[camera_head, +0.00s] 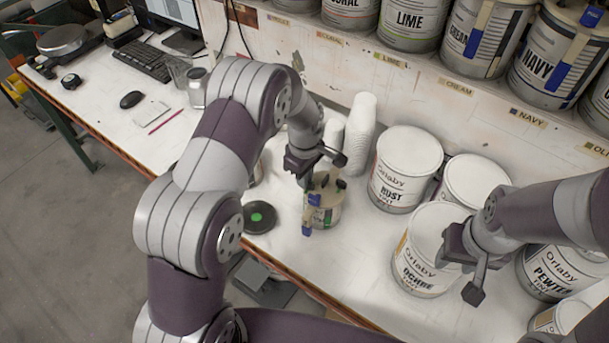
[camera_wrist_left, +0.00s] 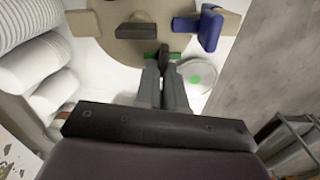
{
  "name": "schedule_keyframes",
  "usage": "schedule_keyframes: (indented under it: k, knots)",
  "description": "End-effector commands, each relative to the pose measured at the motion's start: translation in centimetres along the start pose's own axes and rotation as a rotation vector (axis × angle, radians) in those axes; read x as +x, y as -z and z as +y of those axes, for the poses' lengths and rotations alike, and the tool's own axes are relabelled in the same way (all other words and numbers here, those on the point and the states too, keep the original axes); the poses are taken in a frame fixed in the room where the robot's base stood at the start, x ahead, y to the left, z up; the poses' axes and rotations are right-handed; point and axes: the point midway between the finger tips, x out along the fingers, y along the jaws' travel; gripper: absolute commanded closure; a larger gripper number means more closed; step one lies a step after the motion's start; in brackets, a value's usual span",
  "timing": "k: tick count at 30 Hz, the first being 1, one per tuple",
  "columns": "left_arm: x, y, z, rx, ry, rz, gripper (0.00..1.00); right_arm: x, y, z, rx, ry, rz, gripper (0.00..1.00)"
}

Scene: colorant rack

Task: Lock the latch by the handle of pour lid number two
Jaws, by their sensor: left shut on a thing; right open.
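A small can (camera_head: 327,213) with a tan pour lid (camera_head: 323,184) stands on the bench near its front edge. The lid has dark parts on top and a blue-and-tan handle (camera_head: 312,200) at its front. In the left wrist view the lid (camera_wrist_left: 118,45) fills the top middle, with a blue handle piece (camera_wrist_left: 210,28) at upper right. My left gripper (camera_wrist_left: 163,72) is over the lid's edge, its fingers shut on a small dark latch part (camera_wrist_left: 164,52). The fingers partly hide the latch. My right gripper (camera_head: 466,268) is open and empty, in front of the ochre can. No lid number is readable.
A black disc with a green dot (camera_head: 257,217) lies left of the can. White stacked cups (camera_head: 359,135) stand behind. Rust (camera_head: 405,170), ochre (camera_head: 427,245) and pewter (camera_head: 558,270) cans crowd the right. Shelf cans (camera_head: 480,38) carry similar handles. The bench edge is close in front.

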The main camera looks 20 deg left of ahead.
Motion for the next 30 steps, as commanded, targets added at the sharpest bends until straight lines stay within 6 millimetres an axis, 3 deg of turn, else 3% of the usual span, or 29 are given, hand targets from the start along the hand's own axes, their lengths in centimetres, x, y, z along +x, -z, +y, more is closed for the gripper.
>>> schedule_keyframes:
  k: [11,30]
  knots:
    - [0.1,0.0,0.2,0.105,-0.002,0.001,1.0,0.5,-0.1,0.0,0.0,0.0,0.0,0.57]
    - [0.1,-0.3,0.9,0.685,-0.001,0.001,1.0,2.3,-0.3,0.0,0.0,0.0,0.0,0.57]
